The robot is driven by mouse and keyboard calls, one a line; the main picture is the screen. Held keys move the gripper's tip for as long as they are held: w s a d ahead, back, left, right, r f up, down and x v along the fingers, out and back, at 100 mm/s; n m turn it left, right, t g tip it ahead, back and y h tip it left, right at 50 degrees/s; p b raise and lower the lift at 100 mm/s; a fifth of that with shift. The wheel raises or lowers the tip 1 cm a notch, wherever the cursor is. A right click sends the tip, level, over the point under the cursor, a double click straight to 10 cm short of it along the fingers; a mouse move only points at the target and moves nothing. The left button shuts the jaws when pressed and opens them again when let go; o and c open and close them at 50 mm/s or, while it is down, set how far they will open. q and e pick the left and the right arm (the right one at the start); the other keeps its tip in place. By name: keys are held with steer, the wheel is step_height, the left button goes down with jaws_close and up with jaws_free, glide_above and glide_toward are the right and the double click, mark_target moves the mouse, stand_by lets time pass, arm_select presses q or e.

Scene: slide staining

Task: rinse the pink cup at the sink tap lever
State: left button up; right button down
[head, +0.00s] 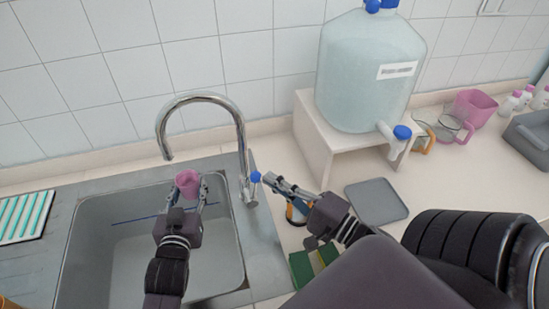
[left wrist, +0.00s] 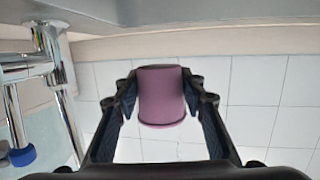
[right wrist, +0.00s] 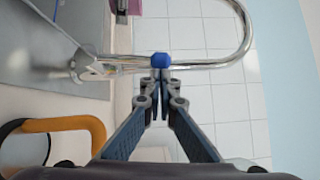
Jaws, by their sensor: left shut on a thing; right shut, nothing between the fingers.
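The pink cup (head: 187,181) is held over the sink basin (head: 135,265), a little below and right of the tap spout's end. My left gripper (head: 188,190) is shut on the cup's sides; the left wrist view shows the cup (left wrist: 161,95) between both fingers. The chrome tap (head: 240,140) arches over the basin. Its lever has a blue tip (head: 255,177). My right gripper (head: 266,178) is shut and empty, its fingertips at the blue tip. The right wrist view shows the blue tip (right wrist: 160,60) right at the closed fingertips; I cannot tell whether they touch. No water stream is visible.
A large water jug (head: 368,75) with a blue-capped spigot stands on a white stand (head: 345,158) at right. A grey tray (head: 377,201) and a green box (head: 306,265) lie on the counter. A pink pitcher (head: 474,108) is further right. A slide rack (head: 24,216) is left of the basin.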

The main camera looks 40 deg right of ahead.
steer(key=shift+w+a+r, duration=0.15)
steer(key=shift+a+r, duration=0.05)
steer(key=shift+a, duration=0.2)
steer(key=shift+w+a+r, duration=0.15)
steer(key=shift+a+r, duration=0.05)
steer(key=shift+a, duration=0.2)
